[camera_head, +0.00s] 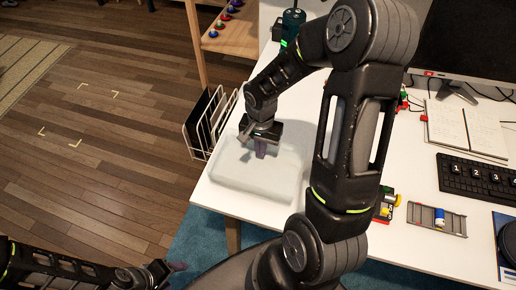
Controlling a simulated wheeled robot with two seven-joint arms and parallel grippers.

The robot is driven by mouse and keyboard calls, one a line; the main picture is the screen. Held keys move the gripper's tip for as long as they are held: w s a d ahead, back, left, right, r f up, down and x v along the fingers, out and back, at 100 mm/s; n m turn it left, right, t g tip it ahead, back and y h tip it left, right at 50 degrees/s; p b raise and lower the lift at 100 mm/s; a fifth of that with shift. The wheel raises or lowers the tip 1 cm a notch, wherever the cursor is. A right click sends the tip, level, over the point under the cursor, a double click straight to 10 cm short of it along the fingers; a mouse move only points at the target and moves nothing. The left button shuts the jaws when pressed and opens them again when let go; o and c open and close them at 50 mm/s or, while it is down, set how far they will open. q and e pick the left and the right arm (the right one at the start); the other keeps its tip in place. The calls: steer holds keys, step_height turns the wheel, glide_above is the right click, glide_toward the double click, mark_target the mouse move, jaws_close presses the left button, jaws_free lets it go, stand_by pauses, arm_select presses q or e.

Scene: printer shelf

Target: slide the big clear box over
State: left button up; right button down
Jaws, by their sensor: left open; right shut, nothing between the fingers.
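The big clear box (232,183) lies flat at the near left corner of the white table and looks pale and translucent. My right gripper (260,152) points down over the box's far part, shut with nothing between its fingers. Its fingertips are at or just above the box; I cannot tell if they touch it. My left gripper (177,267) is open and empty, low at the bottom of the view, left of the table and apart from the box. My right arm hides the table right of the box.
A wire rack (208,123) stands at the table's left edge. A wooden shelf (230,42) is behind it. A notebook (466,128), a keyboard (478,182) and small coloured parts lie on the right.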

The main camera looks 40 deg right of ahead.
arm_select(q)
steer(key=shift+s+r, duration=0.1)
steer(key=shift+r, duration=0.1)
arm_select(e)
steer(key=shift+w+d, duration=0.35)
steer(key=shift+d, duration=0.25)
